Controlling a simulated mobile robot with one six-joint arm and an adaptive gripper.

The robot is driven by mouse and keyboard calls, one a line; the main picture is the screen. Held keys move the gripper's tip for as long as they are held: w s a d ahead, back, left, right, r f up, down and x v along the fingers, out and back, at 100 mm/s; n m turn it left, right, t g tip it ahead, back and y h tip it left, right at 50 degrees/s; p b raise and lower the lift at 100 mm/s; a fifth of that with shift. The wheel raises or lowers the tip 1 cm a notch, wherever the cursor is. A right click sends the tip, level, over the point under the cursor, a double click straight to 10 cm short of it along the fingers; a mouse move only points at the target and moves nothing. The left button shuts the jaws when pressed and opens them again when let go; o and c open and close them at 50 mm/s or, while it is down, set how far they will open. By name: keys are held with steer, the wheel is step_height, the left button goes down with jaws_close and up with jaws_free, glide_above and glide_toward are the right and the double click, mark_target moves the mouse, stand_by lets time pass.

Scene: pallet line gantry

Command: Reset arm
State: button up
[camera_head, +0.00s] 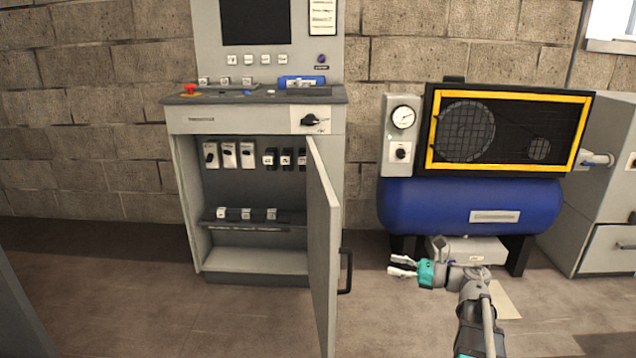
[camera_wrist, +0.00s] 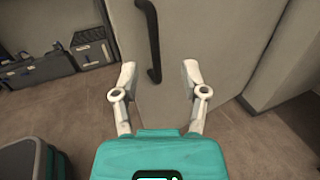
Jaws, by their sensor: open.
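My gripper (camera_head: 401,266) is open and empty, in front of the blue compressor tank and to the right of the open cabinet door (camera_head: 324,240). Its two white fingers are spread wide in the wrist view (camera_wrist: 158,82), with nothing between them but the view of a grey door panel (camera_wrist: 210,50) and its black handle (camera_wrist: 152,40) beyond. In the head view the fingers point left, towards the door's black handle (camera_head: 346,271), and are apart from it. My arm reaches in from the lower right.
The control cabinet (camera_head: 183,205) stands open, with switches and breakers inside. A compressor with a blue tank (camera_head: 430,205) and yellow-framed grille stands behind my gripper. A grey cabinet (camera_head: 610,235) is at the far right. Cases (camera_wrist: 40,68) show in the wrist view. Floor at left (camera_head: 110,270) is clear.

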steer(key=w+d+r+m+t+h+p, duration=0.2)
steer(key=w+d+r+m+t+h, duration=0.25)
steer(key=m+h, duration=0.7)
steer(key=w+d+r+m+t+h+p, duration=0.25)
steer(key=w+m+t+h, duration=0.45)
steer(key=m, duration=1)
steer(key=s+a+f+m+g+h+p, duration=0.2)
steer(key=s+a+f+m+g+p, duration=0.2)
steer(key=s+f+m+g, duration=0.85)
steer(key=s+a+f+m+g+y+p, duration=0.2)
steer(key=s+a+f+m+g+y, duration=0.15)
steer(key=s+a+m+g, duration=0.6)
step_height(320, 180, up, 39)
steer(key=a+n+t+p, duration=0.1)
steer(key=a+t+p, duration=0.1)
steer(key=p, duration=3.6)
steer(key=shift+s+n+t+y, duration=0.3)
steer(key=shift+s+n+t, duration=0.05)
steer(key=shift+s+t, duration=0.1)
steer(key=shift+f, duration=0.1)
